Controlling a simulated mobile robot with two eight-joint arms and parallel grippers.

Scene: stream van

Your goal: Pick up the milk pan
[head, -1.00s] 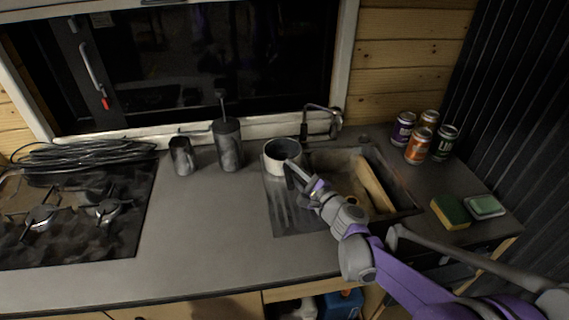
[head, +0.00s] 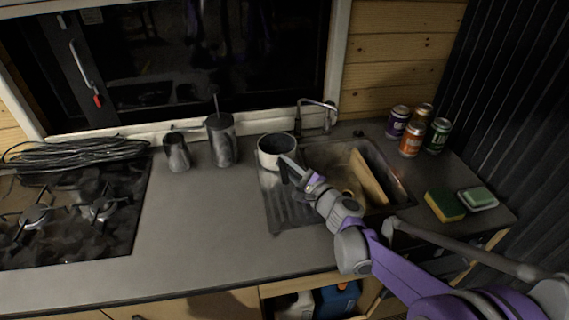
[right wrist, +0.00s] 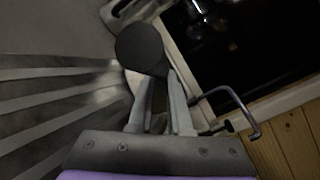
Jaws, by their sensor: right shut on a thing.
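The milk pan (head: 268,155), pale outside with a dark inside, stands upright at the back left of the sink's draining board in the head view. My right gripper (head: 287,171) reaches in from the right and is shut on the pan at its near side, where the handle is. The fingers cover most of the grip. In the right wrist view, the fingers (right wrist: 163,100) meet a dark rounded part, with a pale patch beside it; the exact grip is hard to see. Any gap under the pan is too small to tell. My left gripper is not in view.
A dark tumbler (head: 176,153) and a canister with a straw (head: 222,142) stand left of the pan. The tap (head: 318,104) rises behind the sink (head: 392,171). Several cans (head: 411,139) and a sponge (head: 444,206) are at right; a hob (head: 75,215) is at left.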

